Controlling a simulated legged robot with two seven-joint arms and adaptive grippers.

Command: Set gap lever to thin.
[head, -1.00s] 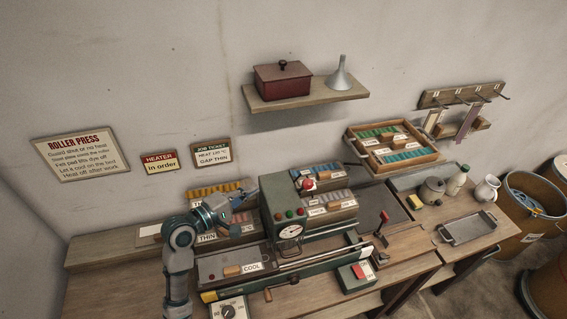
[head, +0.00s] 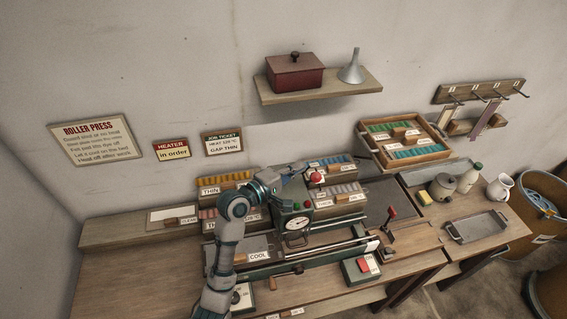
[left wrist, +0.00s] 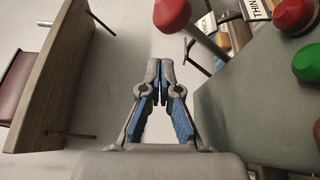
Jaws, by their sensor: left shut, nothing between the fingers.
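The roller press has a green housing (head: 293,228) with a round dial on its front. A lever with a red ball knob (head: 316,177) rises at the top of the press; the knob and its grey rod also show in the left wrist view (left wrist: 172,14). No label on this lever is readable. My left gripper (head: 304,167) is shut and empty, just left of and above the red knob in the head view. In the left wrist view its closed fingertips (left wrist: 160,65) lie below the knob in the picture, apart from it. My right gripper is not in view.
Another red-knobbed lever (head: 391,212) stands right of the press. Red and green buttons (left wrist: 307,62) sit on the housing near my fingers. A shelf (head: 318,88) with a red box and funnel hangs above. A job ticket (head: 223,143) reads gap thin.

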